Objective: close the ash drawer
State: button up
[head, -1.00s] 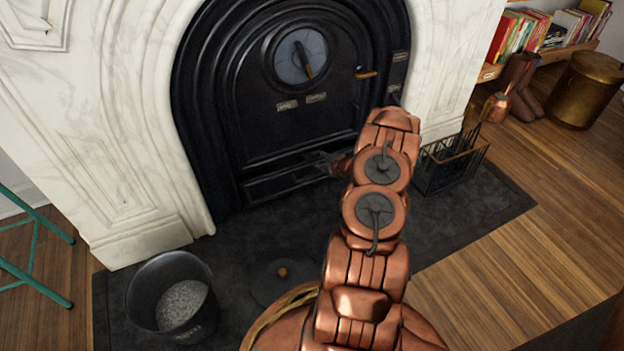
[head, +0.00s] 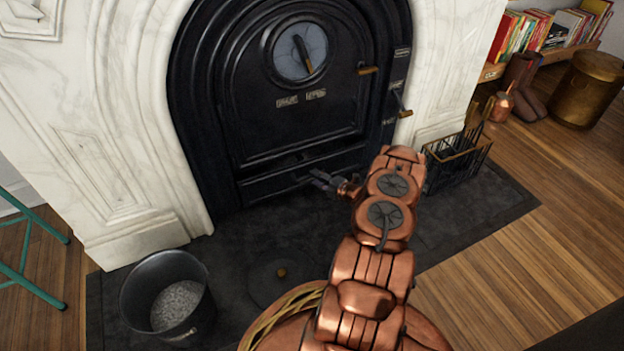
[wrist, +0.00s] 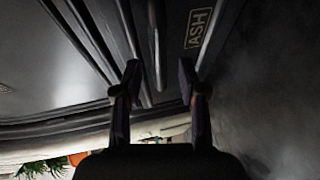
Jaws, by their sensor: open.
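The ash drawer (head: 268,187) is the low black panel at the foot of the iron fireplace front. In the wrist view its face (wrist: 205,48) carries an "ASH" label. I cannot tell for sure how far it stands out. My gripper (head: 316,179) is just in front of the drawer, near its middle and right part. In the wrist view my gripper (wrist: 158,82) has its fingers apart, with a thin bar (wrist: 157,45) along the drawer front showing between them. Whether the fingers touch it is unclear. My arm covers part of the hearth to the right.
An ash bucket (head: 150,280) stands at the left front of the dark hearth. A round lid with a knob (head: 281,272) lies on the hearth below the drawer. A wire basket (head: 455,165) stands to the right. A teal stool (head: 30,250) is at the far left.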

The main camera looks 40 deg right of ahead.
aim_at(313, 176)
jog(key=shift+b+x, duration=0.45)
jog(key=shift+x, duration=1.1)
grip_shut()
